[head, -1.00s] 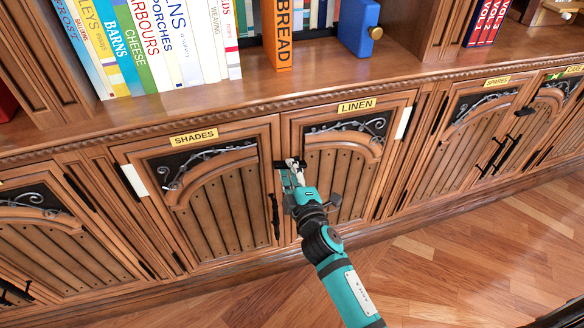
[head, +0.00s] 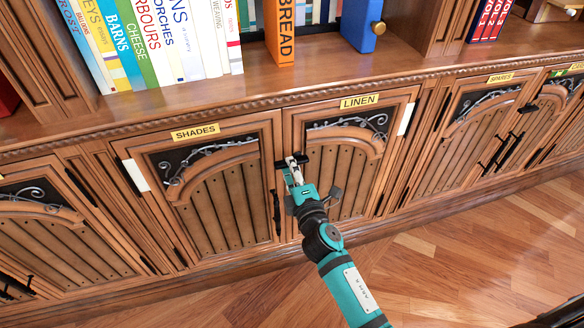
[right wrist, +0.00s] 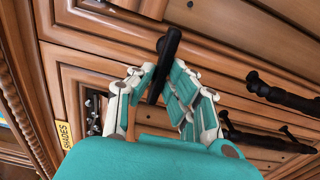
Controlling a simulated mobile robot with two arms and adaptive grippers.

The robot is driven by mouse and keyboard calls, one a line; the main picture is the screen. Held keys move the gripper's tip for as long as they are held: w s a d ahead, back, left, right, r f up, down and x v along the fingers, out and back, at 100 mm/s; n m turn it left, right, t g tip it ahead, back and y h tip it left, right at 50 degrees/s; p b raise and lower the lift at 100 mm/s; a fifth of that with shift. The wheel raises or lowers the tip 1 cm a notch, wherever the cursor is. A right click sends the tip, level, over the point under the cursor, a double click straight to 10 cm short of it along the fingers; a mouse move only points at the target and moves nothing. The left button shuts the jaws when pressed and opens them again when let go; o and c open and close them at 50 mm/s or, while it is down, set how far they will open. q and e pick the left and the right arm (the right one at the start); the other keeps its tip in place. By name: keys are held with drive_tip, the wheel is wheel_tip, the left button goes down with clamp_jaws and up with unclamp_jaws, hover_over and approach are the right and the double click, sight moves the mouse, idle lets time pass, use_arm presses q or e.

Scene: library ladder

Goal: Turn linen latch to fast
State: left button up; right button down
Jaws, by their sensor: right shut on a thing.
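The linen door (head: 345,165) is the wooden cabinet door under the yellow LINEN label (head: 360,101). Its latch (head: 291,161) is a short black bar at the upper left edge of this door, near the seam with the shades door. In the head view it lies roughly level, partly hidden by my gripper. My right gripper (head: 296,170) is shut on the latch. In the right wrist view, the black latch bar (right wrist: 164,62) stands between the two fingers (right wrist: 158,88); its lower end is partly covered. My left gripper is not in view.
The shades door (head: 215,200) is to the left, with the SHADES label (head: 195,132) above. A black pull handle (head: 277,212) hangs below the latch. The shelf ledge (head: 270,92) with books juts out above.

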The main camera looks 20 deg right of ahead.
drive_tip(key=c, duration=1.4)
unclamp_jaws()
drive_tip(key=shift+o, duration=0.3)
drive_tip(key=s, duration=1.2)
drive_tip(key=shift+d, duration=0.15)
